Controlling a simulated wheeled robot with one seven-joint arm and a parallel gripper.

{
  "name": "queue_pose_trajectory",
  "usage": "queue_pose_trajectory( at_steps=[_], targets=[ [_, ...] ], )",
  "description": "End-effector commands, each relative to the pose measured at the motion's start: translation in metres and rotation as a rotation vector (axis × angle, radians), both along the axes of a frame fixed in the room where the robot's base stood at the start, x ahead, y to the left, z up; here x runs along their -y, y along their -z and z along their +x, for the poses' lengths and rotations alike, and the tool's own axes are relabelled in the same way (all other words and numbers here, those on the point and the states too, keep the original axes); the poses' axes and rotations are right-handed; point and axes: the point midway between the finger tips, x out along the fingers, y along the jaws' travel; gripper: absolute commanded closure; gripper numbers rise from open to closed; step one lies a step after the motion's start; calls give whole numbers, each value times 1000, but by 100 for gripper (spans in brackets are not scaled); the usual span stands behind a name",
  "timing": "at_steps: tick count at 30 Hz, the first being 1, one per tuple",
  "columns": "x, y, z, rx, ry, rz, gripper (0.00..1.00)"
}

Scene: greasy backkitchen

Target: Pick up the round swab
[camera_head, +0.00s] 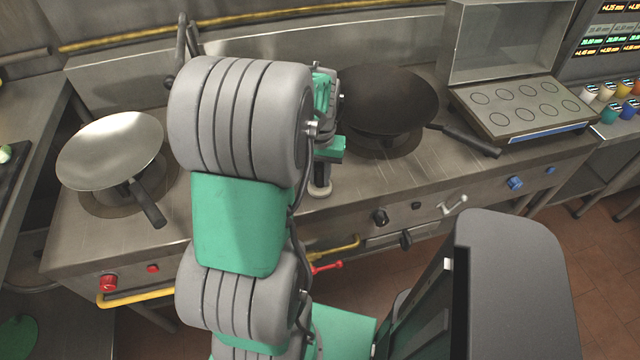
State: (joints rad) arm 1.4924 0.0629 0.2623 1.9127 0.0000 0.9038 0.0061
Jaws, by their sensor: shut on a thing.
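My gripper (325,158) is partly hidden behind my own grey and green arm, over the middle of the steel cooking counter. It points down and is shut on a small upright thing, which looks like the round swab (320,190). The swab has a dark upper part and a pale round disc at its lower end. The fingers are mostly hidden. I cannot tell whether the disc touches the counter or hangs just above it.
A dark wok (390,98) sits on a burner close to the right of my gripper. A shiny wok (110,150) sits on the left burner. A lidded box with round wells (520,105) stands at the right. The counter (350,185) is bare in front of the dark wok.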

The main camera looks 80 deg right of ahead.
Motion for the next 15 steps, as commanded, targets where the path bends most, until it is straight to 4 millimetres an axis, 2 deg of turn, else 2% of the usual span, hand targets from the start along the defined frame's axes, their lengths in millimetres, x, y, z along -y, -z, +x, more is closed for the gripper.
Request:
queue_pose_trajectory(
  at_steps=[11,15],
  targets=[
    [0,-1,0,0,0,-1,100],
    [1,-8,0,0,0,-2,100]
  ],
)
